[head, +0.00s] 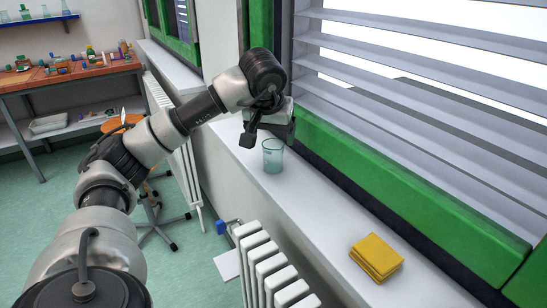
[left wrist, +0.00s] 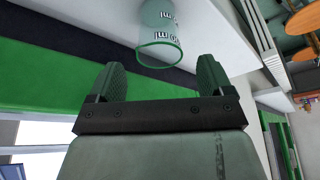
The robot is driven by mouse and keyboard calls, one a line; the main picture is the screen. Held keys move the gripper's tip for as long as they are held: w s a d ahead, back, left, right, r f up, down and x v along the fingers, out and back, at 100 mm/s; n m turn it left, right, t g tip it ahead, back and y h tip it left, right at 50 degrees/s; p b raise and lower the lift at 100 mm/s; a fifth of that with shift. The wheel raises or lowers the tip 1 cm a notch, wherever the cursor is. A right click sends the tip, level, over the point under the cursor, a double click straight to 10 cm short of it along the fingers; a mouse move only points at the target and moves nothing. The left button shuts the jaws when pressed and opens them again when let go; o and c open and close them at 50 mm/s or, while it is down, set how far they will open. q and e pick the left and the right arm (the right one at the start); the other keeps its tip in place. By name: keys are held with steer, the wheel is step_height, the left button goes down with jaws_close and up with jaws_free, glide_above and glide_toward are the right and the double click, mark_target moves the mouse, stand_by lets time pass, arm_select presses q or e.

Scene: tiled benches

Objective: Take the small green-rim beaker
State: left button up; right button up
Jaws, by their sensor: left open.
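The small green-rim beaker (head: 272,156) stands upright on the white window sill in the head view. It is clear glass with a greenish rim. In the left wrist view the beaker (left wrist: 159,36) shows white markings, and its rim faces the gripper. My left gripper (head: 262,139) is just behind and above the beaker in the head view. In the left wrist view the left gripper (left wrist: 160,80) has its two fingers apart, with the beaker's rim just beyond and between the tips. Nothing is held. My right gripper is not in view.
Yellow sponges or cloths (head: 376,258) lie on the sill (head: 318,200) nearer me. A green window frame (head: 400,195) with blinds runs along its right. A white radiator (head: 268,268) is below. A wooden bench (head: 62,78) with glassware stands far left.

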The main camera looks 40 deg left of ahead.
mark_target(273, 147)
arm_select(q)
steer(key=shift+w+f, duration=0.2)
steer(key=shift+f, duration=0.15)
steer(key=p+x, duration=0.1)
steer(key=x, duration=0.3)
steer(key=shift+a+f, duration=0.1)
steer(key=shift+f, duration=0.1)
steer(key=shift+w+a+f, duration=0.1)
steer(key=shift+w+f, duration=0.05)
steer(key=shift+f, duration=0.2)
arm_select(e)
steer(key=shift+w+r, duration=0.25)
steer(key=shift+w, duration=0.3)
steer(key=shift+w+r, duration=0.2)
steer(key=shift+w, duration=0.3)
arm_select(q)
steer(key=shift+c, duration=0.5)
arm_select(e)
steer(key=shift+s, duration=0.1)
arm_select(q)
steer(key=shift+c, duration=1.1)
steer(key=c, duration=0.7)
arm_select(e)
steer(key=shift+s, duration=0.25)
